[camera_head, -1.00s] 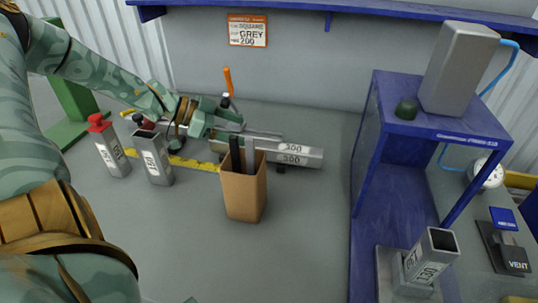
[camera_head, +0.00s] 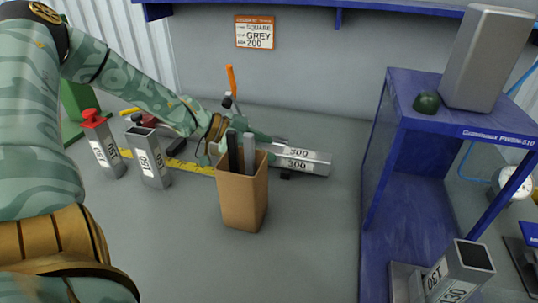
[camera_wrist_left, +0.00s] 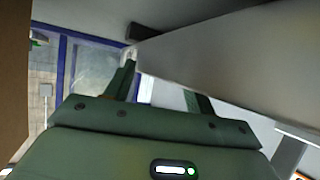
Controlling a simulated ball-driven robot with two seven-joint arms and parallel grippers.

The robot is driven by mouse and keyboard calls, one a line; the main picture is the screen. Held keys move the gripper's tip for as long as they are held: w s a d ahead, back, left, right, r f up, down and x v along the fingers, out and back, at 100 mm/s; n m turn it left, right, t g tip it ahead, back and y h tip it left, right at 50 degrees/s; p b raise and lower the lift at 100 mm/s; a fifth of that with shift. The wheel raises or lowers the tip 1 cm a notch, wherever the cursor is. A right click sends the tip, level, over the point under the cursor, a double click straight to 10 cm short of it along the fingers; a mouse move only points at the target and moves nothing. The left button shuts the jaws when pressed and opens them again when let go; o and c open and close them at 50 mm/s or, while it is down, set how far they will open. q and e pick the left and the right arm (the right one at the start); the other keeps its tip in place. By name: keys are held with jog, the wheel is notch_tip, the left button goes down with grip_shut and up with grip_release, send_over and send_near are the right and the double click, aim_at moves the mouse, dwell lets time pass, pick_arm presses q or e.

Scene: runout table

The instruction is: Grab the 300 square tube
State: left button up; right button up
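Two grey square tubes marked 300 lie side by side at the back of the table: a rear one (camera_head: 281,147) and a front one (camera_head: 309,167). My left gripper is at their left end in the head view, its fingers mostly hidden behind the cardboard box. In the left wrist view my left gripper (camera_wrist_left: 165,88) has its fingers apart. A large pale grey surface (camera_wrist_left: 240,55), probably a tube, crosses close by and covers part of the right finger. I cannot see a firm grip on it. My right gripper is not in view.
The cardboard box (camera_head: 243,200) with dark and grey bars stands just in front of the tubes. Two upright short tubes (camera_head: 152,165) (camera_head: 104,150) stand at left, near a yellow rule (camera_head: 190,166). A blue stand (camera_head: 410,190) is at right. The front middle is clear.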

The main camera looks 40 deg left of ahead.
pick_arm(q)
jog(key=c, duration=0.9)
